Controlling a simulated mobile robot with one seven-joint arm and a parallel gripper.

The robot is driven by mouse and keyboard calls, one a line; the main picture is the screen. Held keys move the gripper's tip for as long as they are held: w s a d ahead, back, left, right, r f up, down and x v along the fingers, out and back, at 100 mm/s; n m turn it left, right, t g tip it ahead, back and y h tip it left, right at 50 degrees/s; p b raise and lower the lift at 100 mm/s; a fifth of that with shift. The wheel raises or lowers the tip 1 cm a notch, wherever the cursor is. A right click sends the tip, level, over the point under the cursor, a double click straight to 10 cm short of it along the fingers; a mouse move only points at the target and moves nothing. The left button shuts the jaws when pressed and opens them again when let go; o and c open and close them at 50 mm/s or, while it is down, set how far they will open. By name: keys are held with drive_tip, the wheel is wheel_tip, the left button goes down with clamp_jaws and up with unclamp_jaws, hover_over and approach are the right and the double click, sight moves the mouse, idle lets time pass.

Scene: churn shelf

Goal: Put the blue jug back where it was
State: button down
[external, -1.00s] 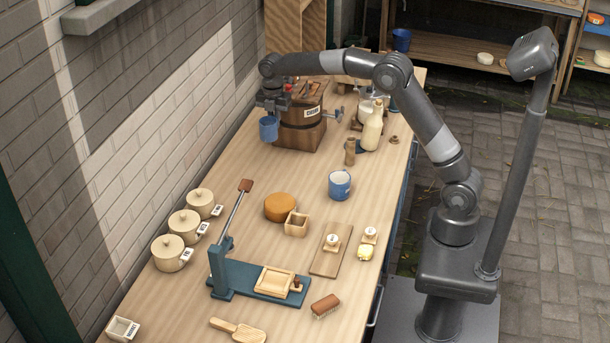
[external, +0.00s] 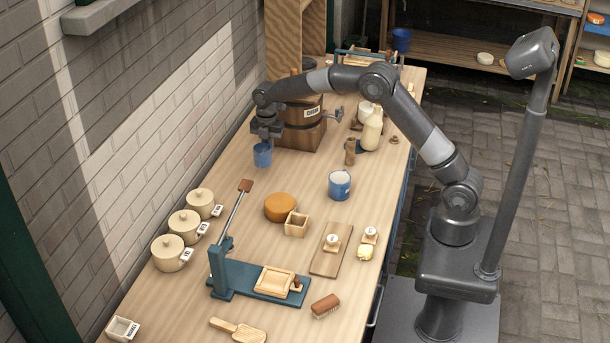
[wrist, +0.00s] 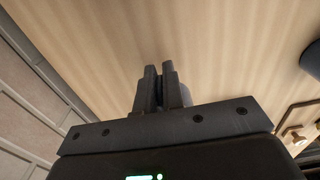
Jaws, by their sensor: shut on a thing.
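The blue jug (external: 262,155) hangs upright below my gripper (external: 265,134) in the external view, in front of and left of the wooden churn (external: 301,136). My gripper is shut on it. I cannot tell whether the jug's base touches the table (external: 235,185). In the wrist view the fingers of my gripper (wrist: 161,75) are close together over bare wood. The jug is mostly hidden there behind the fingers and the gripper body.
A blue-and-white mug (external: 339,185) stands to the right. An orange round block (external: 280,207) and lidded pots (external: 186,225) are nearer the camera. A bottle (external: 372,130) stands right of the churn. The table between the jug and the pots is clear.

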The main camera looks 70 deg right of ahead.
drive_tip(key=shift+f, duration=2.7)
drive_tip(key=c, duration=1.5)
unclamp_jaws()
drive_tip(key=shift+f, duration=0.1)
drive_tip(key=shift+c, duration=0.2)
